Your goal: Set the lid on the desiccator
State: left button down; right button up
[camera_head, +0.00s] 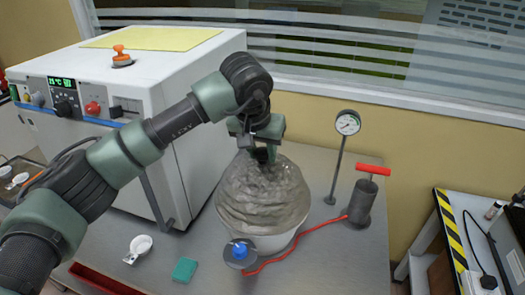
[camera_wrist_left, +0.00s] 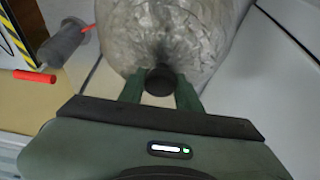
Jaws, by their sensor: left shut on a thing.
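The desiccator lid (camera_head: 262,192) is a grey, wrinkled-looking dome with a dark knob. My left gripper (camera_head: 262,150) is above it and shut on the knob. In the left wrist view the knob (camera_wrist_left: 160,80) is between the two green fingers, with the dome (camera_wrist_left: 180,30) beyond it. The pale desiccator bowl (camera_head: 272,243) stands on the table directly under the lid. The lid covers its opening from this angle; I cannot tell whether the rims touch all round. The inside of the bowl is hidden. My right gripper is not in view.
A blue-knobbed valve (camera_head: 240,254) is at the bowl's front, with a red hose running to a hand pump (camera_head: 362,203). A gauge (camera_head: 347,123) stands behind. A white oven (camera_head: 150,95) is at the left.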

pick_arm(q)
jog(key=shift+f, duration=0.15)
jog(key=c, duration=0.9)
grip_release()
jog(key=shift+s+f, duration=0.1)
jog(key=shift+f, duration=0.05)
